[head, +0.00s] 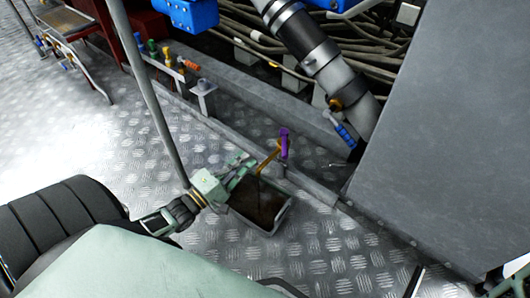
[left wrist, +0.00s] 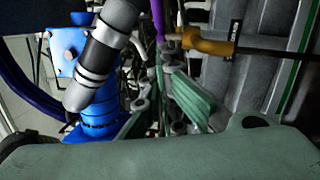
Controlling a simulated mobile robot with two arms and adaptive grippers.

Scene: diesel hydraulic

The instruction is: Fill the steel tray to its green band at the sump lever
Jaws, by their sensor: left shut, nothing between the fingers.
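The steel tray (head: 283,220) sits on the floor in the head view, with dark brown liquid in it. Above it is a brass spout (head: 268,160), which also shows in the left wrist view (left wrist: 205,44). A dark stream runs down from its mouth. The purple sump lever (head: 284,143) stands upright at the spout; part of it shows in the left wrist view (left wrist: 158,18). A green band (left wrist: 303,45) runs along a grey surface there; I cannot make out the level against it. My left gripper (head: 243,168) is shut and empty, just left of the spout, apart from the lever.
A low grey curb (head: 310,185) runs behind the tray. Several coloured valve handles (head: 167,57) stand at the upper left. A thick pipe (head: 325,65) with a blue-handled valve (head: 345,134) is at the back. A large grey panel (head: 450,130) fills the right. The chequered floor (head: 330,245) is open in front.

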